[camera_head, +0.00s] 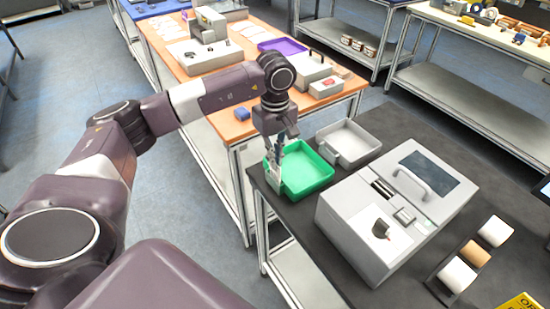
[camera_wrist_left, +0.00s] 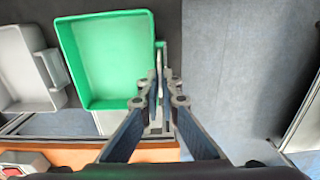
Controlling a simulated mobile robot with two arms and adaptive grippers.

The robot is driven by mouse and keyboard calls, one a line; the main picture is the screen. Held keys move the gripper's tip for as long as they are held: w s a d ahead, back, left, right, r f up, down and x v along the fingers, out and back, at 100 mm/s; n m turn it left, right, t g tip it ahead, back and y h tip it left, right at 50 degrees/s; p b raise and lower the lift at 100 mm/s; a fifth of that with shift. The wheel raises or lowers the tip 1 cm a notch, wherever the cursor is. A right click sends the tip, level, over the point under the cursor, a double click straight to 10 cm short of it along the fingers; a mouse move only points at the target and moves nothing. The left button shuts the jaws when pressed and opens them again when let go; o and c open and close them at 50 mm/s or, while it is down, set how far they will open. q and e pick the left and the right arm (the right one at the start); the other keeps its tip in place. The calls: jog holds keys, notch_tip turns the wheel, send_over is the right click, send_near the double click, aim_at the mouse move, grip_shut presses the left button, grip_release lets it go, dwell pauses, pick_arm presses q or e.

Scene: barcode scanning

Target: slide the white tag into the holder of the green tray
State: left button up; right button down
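The green tray (camera_head: 304,172) is empty and stands at the far left corner of the dark table; it fills the upper left of the left wrist view (camera_wrist_left: 105,58). A narrow green piece, apparently its holder (camera_wrist_left: 161,52), is on the wall beside my fingertips. My left gripper (camera_head: 274,166) points down at the tray's left wall. In the left wrist view its fingers (camera_wrist_left: 162,88) are close together around a thin pale edge. The white tag (camera_head: 274,180) shows at the fingertips, by the green wall. Whether it is inside the holder is hidden. My right gripper is out of view.
A grey tray (camera_head: 348,142) stands beside the green one. A large white printer-like machine (camera_head: 385,215) and label rolls (camera_head: 476,254) are to the right. A wooden table (camera_head: 220,75) with devices and a purple tray (camera_head: 283,46) lies behind. Open floor is left of the table.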

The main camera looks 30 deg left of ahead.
pick_arm(q)
jog(key=o, duration=0.5)
jog(key=shift+c, duration=0.2)
notch_tip(320, 180, up, 12)
dwell(0.7)
